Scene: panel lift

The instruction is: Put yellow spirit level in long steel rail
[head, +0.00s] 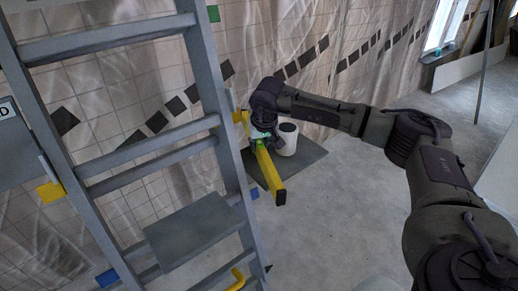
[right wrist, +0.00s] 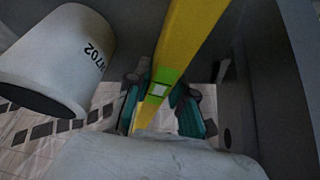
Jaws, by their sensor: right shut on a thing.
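The yellow spirit level (head: 268,168) has a green vial section and slants down toward the camera beside the ladder in the head view. My right gripper (head: 262,138) is shut on it near the green section. In the right wrist view the level (right wrist: 190,35) runs up from between the teal finger pads of the gripper (right wrist: 165,100). I cannot pick out the long steel rail with certainty in either view. My left gripper is not in view.
A grey ladder (head: 215,95) with a small platform (head: 193,228) fills the left of the head view, close to the level. A white cylinder (head: 288,139) stands on a dark mat (head: 305,160) behind it. The cylinder also shows in the right wrist view (right wrist: 60,50). Grey floor (head: 340,215) is clear at centre right.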

